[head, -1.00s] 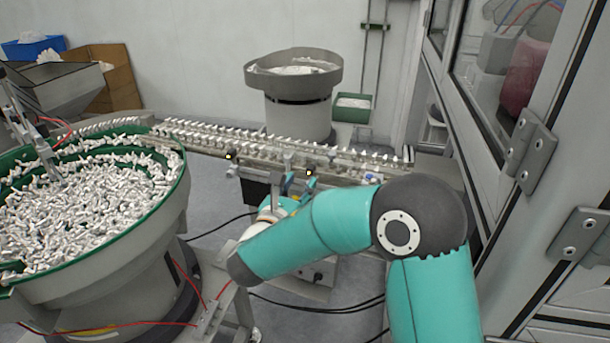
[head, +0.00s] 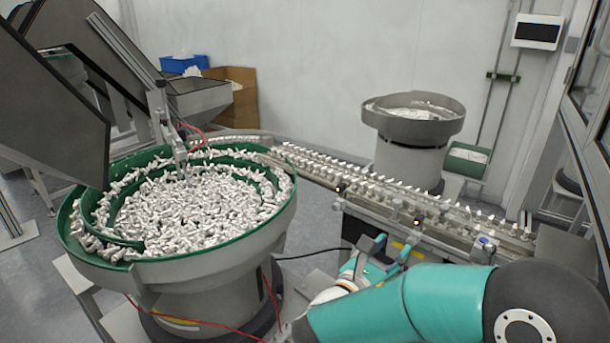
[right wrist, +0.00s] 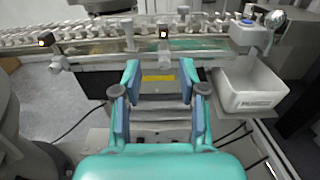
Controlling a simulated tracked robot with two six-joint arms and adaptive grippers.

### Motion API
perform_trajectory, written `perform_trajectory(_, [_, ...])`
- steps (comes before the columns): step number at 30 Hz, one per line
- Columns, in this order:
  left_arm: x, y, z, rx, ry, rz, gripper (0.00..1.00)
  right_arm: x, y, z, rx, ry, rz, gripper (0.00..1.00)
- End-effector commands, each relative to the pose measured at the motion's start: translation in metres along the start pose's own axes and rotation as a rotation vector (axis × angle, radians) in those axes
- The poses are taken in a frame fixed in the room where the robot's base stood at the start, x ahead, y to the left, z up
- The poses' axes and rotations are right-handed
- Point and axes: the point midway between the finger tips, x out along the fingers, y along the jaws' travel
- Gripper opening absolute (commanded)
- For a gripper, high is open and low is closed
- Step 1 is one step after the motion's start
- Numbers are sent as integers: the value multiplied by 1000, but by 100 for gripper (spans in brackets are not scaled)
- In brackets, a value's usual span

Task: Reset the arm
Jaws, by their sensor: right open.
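My right arm reaches in from the lower right of the head view, teal with a dark grey joint. Its gripper (head: 391,250) is open and empty, just in front of the conveyor rail (head: 440,212). In the right wrist view the two fingers of this gripper (right wrist: 160,78) stand apart with blue inner pads, pointing at the rail (right wrist: 205,54). Nothing lies between the fingers. My left gripper is not in view.
A large green-rimmed feeder bowl (head: 270,232) full of white parts stands left of the arm. A grey bowl (head: 412,125) stands behind the rail. A white bin (right wrist: 250,101) sits right of the gripper in the right wrist view. Cabinet doors (head: 590,130) edge the right side.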

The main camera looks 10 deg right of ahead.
Motion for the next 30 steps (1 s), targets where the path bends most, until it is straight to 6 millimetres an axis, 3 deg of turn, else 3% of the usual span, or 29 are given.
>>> perform_trajectory(5, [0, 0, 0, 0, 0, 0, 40, 3, -7, -34, -14, 104, -19, 42])
perform_trajectory(8, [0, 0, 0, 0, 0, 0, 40, 1, -19, -81, -22, 256, -54, 42])
perform_trajectory(13, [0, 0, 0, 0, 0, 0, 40, -29, -59, -190, 13, 636, -200, 42])
perform_trajectory(17, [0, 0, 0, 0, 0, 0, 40, -82, -95, -267, 109, 949, -397, 42])
perform_trajectory(22, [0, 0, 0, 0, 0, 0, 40, -184, -127, -342, 387, 1328, -817, 42])
perform_trajectory(24, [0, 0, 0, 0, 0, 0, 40, -225, -126, -361, 568, 1433, -1046, 42])
perform_trajectory(27, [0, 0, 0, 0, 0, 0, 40, -264, -113, -378, 870, 1481, -1376, 42])
perform_trajectory(30, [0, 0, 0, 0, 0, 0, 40, -275, -97, -392, 1178, 1414, -1656, 42])
